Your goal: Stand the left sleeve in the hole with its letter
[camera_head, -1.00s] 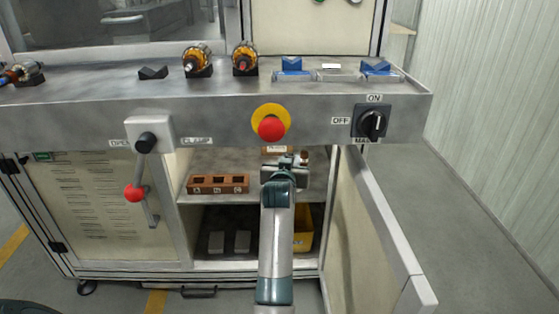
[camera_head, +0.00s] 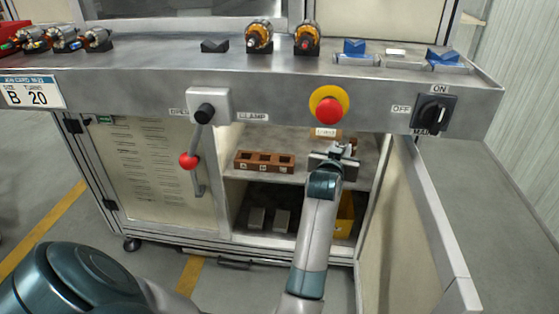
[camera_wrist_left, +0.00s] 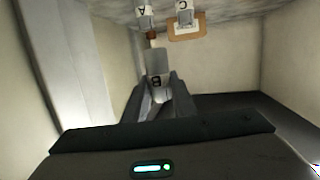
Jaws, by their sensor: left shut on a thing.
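My left gripper (camera_head: 340,152) reaches into the open cabinet, at the right of its upper shelf. In the left wrist view it (camera_wrist_left: 157,98) is shut on a pale grey sleeve (camera_wrist_left: 156,68) marked B, which stands out beyond the fingers. Farther off are a pale piece marked A (camera_wrist_left: 145,16) and one marked C (camera_wrist_left: 184,17); an orange-brown piece (camera_wrist_left: 187,34) is by the C. A brown block (camera_head: 265,161) with three holes sits on the shelf left of the gripper; its small letters are unreadable. My right gripper is out of view.
The bench edge (camera_head: 260,108) overhangs the shelf, and the open cabinet door (camera_head: 425,225) stands at the right. Grey blocks (camera_head: 256,218) and a yellow bin (camera_head: 344,215) are on the lower level.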

